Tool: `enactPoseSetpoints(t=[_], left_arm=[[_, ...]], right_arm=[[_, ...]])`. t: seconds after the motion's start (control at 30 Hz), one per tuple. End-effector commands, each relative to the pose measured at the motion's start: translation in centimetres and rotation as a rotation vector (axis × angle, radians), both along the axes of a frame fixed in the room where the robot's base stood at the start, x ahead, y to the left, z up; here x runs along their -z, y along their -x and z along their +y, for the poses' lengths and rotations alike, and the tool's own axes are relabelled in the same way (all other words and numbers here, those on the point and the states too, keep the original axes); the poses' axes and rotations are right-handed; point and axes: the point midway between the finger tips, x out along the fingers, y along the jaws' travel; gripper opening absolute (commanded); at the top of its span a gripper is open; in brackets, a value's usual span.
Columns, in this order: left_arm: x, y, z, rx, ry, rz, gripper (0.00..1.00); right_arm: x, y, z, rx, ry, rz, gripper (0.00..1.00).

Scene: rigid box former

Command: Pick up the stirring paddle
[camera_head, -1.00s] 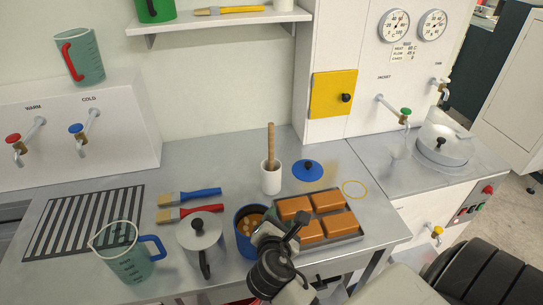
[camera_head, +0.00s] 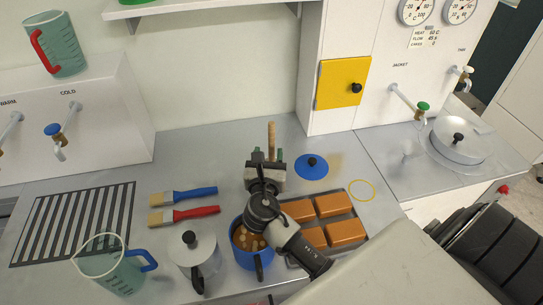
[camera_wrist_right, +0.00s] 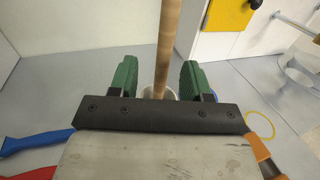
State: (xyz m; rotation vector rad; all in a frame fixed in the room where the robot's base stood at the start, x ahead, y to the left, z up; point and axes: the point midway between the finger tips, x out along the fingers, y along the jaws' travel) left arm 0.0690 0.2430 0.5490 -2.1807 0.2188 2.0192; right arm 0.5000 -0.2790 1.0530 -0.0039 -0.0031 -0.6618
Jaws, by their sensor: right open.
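The stirring paddle shows as an upright wooden handle (camera_head: 271,137); it also shows in the right wrist view (camera_wrist_right: 167,45). Its lower part stands in a white cup (camera_wrist_right: 173,94), now mostly hidden behind my right gripper. My right gripper (camera_head: 268,156) is open, with its green fingers on either side of the handle. In the right wrist view the fingers (camera_wrist_right: 158,65) stand left and right of the handle, with gaps on both sides. My left gripper is not in view.
A blue pot (camera_head: 238,236) of brown contents and a tray (camera_head: 355,207) of orange-brown blocks lie below my right arm. A blue lid (camera_head: 312,166) lies right of the gripper. Blue (camera_head: 190,194) and red (camera_head: 190,215) brushes lie left. The counter behind is clear.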

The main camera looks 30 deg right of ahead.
Motion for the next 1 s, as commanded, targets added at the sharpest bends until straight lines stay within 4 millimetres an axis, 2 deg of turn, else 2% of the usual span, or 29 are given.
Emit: enactPoseSetpoints(t=[0.17, 0.33, 0.5, 0.77, 1.0], left_arm=[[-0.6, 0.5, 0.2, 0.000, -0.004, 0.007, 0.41], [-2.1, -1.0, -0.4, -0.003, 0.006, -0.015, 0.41], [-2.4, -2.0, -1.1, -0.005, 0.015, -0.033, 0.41], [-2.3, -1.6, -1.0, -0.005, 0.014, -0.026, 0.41], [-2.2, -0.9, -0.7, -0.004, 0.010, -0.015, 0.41]], right_arm=[[-0.3, -1.0, -1.0, 0.001, 0.001, -0.001, 0.48], [-0.8, -2.8, -2.8, 0.002, 0.001, -0.001, 0.48], [-0.5, -4.3, -3.9, 0.001, -0.002, -0.001, 0.48], [-0.3, -4.4, -4.0, 0.001, -0.003, -0.001, 0.48], [-0.3, -4.4, -4.0, 0.001, -0.003, -0.001, 0.11]])
